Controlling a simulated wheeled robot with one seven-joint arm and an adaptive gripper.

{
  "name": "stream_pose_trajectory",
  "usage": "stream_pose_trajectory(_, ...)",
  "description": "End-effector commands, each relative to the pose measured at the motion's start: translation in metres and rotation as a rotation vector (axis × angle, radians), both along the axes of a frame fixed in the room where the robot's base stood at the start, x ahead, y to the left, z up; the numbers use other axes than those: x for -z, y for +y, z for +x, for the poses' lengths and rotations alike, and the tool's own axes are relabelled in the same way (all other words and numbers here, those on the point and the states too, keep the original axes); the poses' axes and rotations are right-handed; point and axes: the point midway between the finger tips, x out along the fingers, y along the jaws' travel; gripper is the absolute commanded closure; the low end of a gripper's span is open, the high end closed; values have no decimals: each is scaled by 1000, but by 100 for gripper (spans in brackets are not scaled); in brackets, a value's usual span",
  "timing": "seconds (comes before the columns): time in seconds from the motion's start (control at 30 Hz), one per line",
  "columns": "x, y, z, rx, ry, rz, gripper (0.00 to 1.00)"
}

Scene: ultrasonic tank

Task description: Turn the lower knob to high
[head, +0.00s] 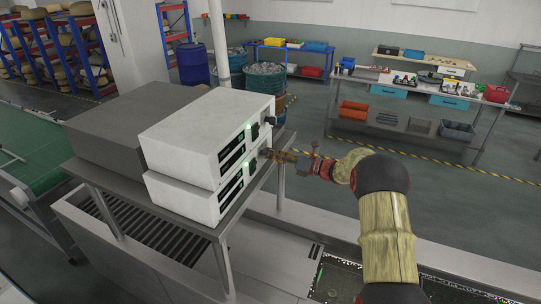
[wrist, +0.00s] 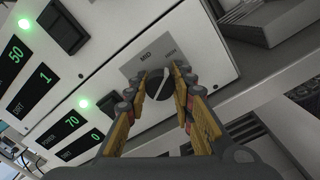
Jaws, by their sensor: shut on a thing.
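Two white control units are stacked on a metal stand; the upper unit (head: 205,122) rests on the lower unit (head: 190,198). The lower knob (wrist: 159,88), dark with a white pointer line, is on the lower unit's front panel in the wrist view. Its pointer slants across the tilted picture. My gripper (wrist: 163,91) is shut on this knob, one finger at each side. In the head view my gripper (head: 270,154) reaches the panel's right end and hides the lower knob.
The lower unit's display (wrist: 70,121) reads 70 and 0; the upper display (wrist: 15,53) reads 50 and 1. Green lamps glow on both. A dark grey box (head: 125,125) stands beside the units. The stand's edge (head: 250,195) runs below my gripper.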

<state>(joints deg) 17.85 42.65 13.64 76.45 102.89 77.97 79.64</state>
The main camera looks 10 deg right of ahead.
Motion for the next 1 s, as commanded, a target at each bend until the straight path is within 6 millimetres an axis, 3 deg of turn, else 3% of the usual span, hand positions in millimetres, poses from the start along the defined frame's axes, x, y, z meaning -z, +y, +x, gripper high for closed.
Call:
stream_pose_trajectory(0.03, -1, -1, 1, 2, -1, 0, 100)
stream_pose_trajectory(0.07, -1, -1, 1, 2, -1, 0, 74)
stream_pose_trajectory(0.37, -1, 0, 0, 1, -1, 0, 57)
stream_pose_trajectory(0.73, 0, -4, -2, 1, -1, 0, 57)
stream_pose_trajectory(1.0, 0, -40, -26, 4, -1, -2, 57)
